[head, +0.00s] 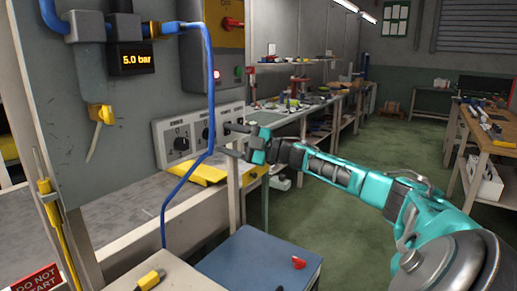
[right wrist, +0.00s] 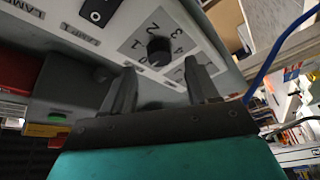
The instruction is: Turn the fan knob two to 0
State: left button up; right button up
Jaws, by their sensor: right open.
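A black round knob (right wrist: 158,52) sits on a grey numbered dial plate in the right wrist view. Digits from 1 to 4 show around it; its pointer is too dark to read, and its name label cannot be read. My right gripper (right wrist: 162,82) is open and empty, its two fingers pointing at the panel just short of the knob, with the knob between their lines. In the head view the right gripper (head: 227,140) is at the right part of the white control panel (head: 164,158) and hides part of it. My left gripper is not in view.
Two other dark knobs, one at the left (head: 181,144) and one beside it (head: 207,133), are on the panel. A blue hose (head: 211,85) hangs in front of it. A black switch (right wrist: 98,12) is near a lamp label. A yellow piece (head: 190,173) lies below the panel.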

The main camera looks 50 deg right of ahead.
pick_arm(q)
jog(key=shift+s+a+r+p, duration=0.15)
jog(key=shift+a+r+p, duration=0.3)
jog(key=shift+p, duration=0.45)
pick_arm(e)
jog(key=v, duration=0.9)
jog(key=shift+s, duration=0.3)
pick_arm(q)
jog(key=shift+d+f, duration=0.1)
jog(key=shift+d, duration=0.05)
pick_arm(e)
jog(key=shift+d, duration=0.1)
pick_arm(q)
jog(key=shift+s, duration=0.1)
